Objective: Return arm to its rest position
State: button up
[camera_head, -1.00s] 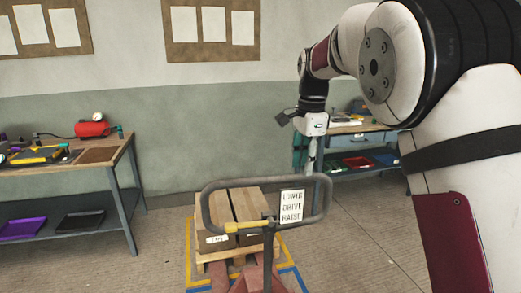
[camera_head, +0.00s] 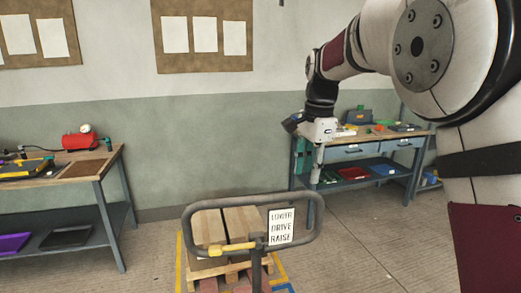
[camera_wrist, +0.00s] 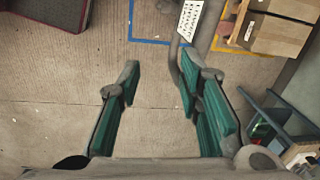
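My arm reaches in from the right of the head view, bent at its elbow, with the wrist hanging down. My gripper (camera_head: 316,172) points at the floor, right of the pallet jack handle (camera_head: 187,222) and in front of the right workbench. In the wrist view my gripper (camera_wrist: 158,82) shows two teal-padded fingers spread apart, with bare floor between them. It is open and empty. The jack handle (camera_wrist: 176,55) passes near the right finger in that view; I cannot tell the exact gap.
Cartons (camera_head: 239,222) sit on a wooden pallet (camera_head: 207,271) behind the handle. A workbench (camera_head: 105,185) stands at the left, and another workbench (camera_head: 414,150) at the back right. Yellow and blue tape (camera_wrist: 150,42) marks the floor. Open floor (camera_head: 375,235) lies at the lower right.

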jog(key=s+d+r+n+t, duration=0.1)
jog(key=s+d+r+n, duration=0.25)
jog(key=s, duration=0.55)
jog(key=s+d+f+n+t, duration=0.1)
jog(key=s+n, duration=0.4)
jog(key=s, duration=0.7)
jog(key=s+d+f+n+t, duration=0.2)
jog(key=s+n, duration=0.3)
jog(key=s, duration=0.7)
jog(key=shift+s+d+f+h, duration=0.15)
jog(key=shift+d+f+h, duration=0.25)
jog(key=shift+f, duration=0.5)
jog(key=shift+c, duration=0.4)
